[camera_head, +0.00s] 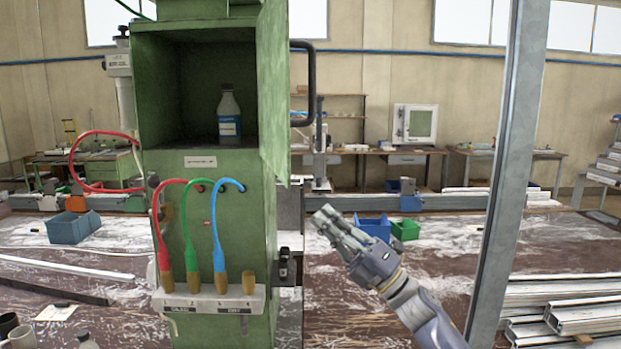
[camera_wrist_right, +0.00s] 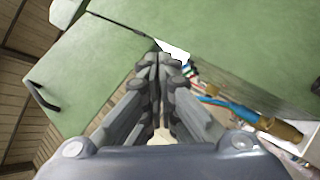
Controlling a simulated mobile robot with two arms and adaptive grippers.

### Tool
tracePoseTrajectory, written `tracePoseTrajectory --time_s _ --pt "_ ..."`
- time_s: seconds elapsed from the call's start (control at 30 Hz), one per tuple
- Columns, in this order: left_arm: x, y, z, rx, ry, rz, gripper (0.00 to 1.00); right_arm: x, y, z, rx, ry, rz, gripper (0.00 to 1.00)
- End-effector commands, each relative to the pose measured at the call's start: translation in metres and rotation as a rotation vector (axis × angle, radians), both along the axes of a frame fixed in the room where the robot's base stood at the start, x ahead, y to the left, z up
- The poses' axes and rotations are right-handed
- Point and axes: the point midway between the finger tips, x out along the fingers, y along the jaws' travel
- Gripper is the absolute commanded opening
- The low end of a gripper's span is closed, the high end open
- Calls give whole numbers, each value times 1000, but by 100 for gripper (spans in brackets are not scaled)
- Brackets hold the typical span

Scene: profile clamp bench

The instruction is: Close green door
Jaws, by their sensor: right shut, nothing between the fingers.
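The green door (camera_head: 274,95) stands open at the right side of the green cabinet (camera_head: 222,235), seen nearly edge-on in the head view. Its black bar handle (camera_head: 310,85) is on the outer face, to the right. In the right wrist view the door (camera_wrist_right: 95,80) is a green panel at upper left with the handle (camera_wrist_right: 44,100) at its far left. My right gripper (camera_head: 325,216) is shut and empty, below and to the right of the door in the head view. Its closed fingers also show in the right wrist view (camera_wrist_right: 170,62). My left gripper is not in view.
A bottle with a blue label (camera_head: 229,112) stands inside the open compartment. Red, green and blue hoses (camera_head: 219,230) hang on the cabinet front. A grey metal post (camera_head: 507,165) rises to the right of my right arm. Blue (camera_head: 372,227) and green bins (camera_head: 405,230) lie behind the gripper.

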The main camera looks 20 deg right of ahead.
Motion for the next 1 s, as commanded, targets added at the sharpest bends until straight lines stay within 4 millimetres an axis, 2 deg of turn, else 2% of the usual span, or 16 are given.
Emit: tracePoseTrajectory --time_s 0.03,0.2,0.4,0.6,0.73,0.87,1.0 --pt "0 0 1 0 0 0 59 -6 0 24 -75 -89 18 0" --pt "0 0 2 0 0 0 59 -38 0 76 -340 -368 93 0" --pt "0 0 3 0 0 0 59 -82 -18 111 -647 -645 177 0" --pt "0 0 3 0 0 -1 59 -120 -47 124 -874 -823 251 0" --pt "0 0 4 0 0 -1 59 -133 -59 126 -945 -874 280 0" --pt "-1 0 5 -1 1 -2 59 -137 -60 126 -968 -888 293 0" --pt "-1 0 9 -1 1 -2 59 -138 -45 126 -968 -890 296 0"
